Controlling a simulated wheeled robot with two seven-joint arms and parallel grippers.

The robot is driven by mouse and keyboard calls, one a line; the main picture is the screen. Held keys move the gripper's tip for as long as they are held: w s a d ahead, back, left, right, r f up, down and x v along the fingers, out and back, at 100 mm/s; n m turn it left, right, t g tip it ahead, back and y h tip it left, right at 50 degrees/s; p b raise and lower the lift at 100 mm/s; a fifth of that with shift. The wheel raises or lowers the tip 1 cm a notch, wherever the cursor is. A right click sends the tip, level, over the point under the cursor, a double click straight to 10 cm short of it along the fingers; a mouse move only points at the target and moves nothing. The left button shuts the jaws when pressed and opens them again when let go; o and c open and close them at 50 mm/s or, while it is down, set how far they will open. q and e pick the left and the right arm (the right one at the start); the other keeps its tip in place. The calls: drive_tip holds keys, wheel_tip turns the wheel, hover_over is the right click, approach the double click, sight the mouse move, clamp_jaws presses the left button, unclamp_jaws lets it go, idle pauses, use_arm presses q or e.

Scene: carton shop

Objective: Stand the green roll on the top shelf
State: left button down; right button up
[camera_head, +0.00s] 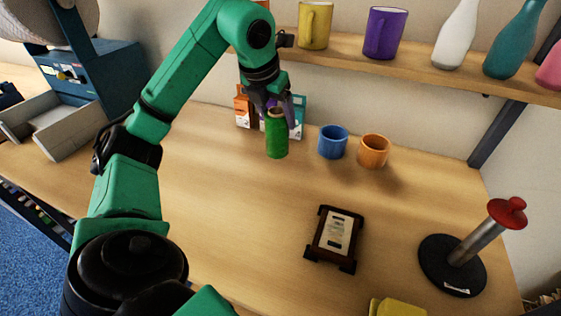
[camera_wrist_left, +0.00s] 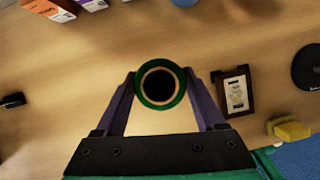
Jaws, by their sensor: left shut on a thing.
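The green roll (camera_head: 277,139) is upright in the head view, below my left gripper (camera_head: 276,108), whose purple fingers are shut on its upper end. In the left wrist view the roll (camera_wrist_left: 160,84) shows end-on, its dark hollow core facing the camera, between the two fingers of the left gripper (camera_wrist_left: 160,90). I cannot tell whether its bottom touches the table. The top shelf (camera_head: 345,48) runs along the wall at upper right, higher than the roll. It carries a yellow mug, a purple mug and several bottles. My right gripper is not in view.
Small cartons (camera_head: 244,108) stand behind the roll. A blue mug (camera_head: 332,143) and an orange mug (camera_head: 373,152) stand to its right. A dark framed stand (camera_head: 334,239) and a red-topped holder (camera_head: 462,250) are nearer. The table's left middle is clear.

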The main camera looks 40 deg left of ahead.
use_arm(q)
wheel_tip(320, 180, down, 12)
drive_tip(key=b, duration=0.3)
drive_tip(key=shift+w, duration=0.35)
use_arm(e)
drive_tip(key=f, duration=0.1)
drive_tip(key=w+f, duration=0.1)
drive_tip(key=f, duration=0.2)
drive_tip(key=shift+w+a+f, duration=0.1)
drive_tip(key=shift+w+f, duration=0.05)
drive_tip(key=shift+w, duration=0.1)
use_arm(q)
drive_tip(key=shift+f, duration=0.1)
drive_tip(key=shift+f+b, duration=0.15)
drive_tip(key=shift+b, duration=0.25)
unclamp_jaws()
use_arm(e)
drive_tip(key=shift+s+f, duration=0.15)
